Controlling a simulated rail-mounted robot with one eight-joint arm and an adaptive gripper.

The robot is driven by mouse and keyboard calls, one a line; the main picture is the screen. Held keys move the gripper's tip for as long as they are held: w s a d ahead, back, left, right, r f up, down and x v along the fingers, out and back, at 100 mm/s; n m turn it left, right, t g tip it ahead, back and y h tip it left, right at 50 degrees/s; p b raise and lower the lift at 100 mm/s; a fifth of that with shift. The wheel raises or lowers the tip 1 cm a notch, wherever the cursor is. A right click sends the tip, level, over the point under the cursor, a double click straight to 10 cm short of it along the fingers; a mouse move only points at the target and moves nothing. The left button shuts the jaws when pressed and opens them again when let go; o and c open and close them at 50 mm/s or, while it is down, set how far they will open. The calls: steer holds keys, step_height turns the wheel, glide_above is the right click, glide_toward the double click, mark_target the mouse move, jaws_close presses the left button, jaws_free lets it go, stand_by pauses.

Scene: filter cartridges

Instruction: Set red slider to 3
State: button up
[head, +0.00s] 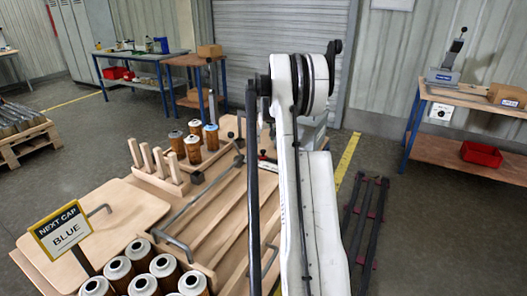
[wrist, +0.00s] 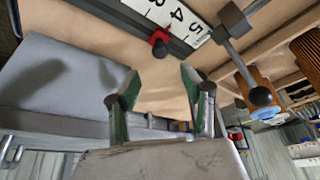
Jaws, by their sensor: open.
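The red slider (wrist: 159,40) sits on a dark track (wrist: 140,20) beside a white number scale (wrist: 187,22) in the wrist view. The numerals 4 and 5 show nearest to it; I cannot tell its exact reading from this angle. My gripper (wrist: 158,73) is open and empty, its two green-padded fingers spread just below the slider in the picture. The fingers appear apart from the slider. In the head view my arm hides the gripper and most of the scale area.
In the head view, the bench holds wooden pegs (head: 160,161), several cartridges (head: 144,269) and a "NEXT CAP BLUE" sign (head: 62,230).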

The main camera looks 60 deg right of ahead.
mark_target(263, 151)
steer(key=x, duration=0.9)
steer(key=shift+w+f+b, duration=0.1)
steer(key=shift+b, duration=0.2)
jaws_close()
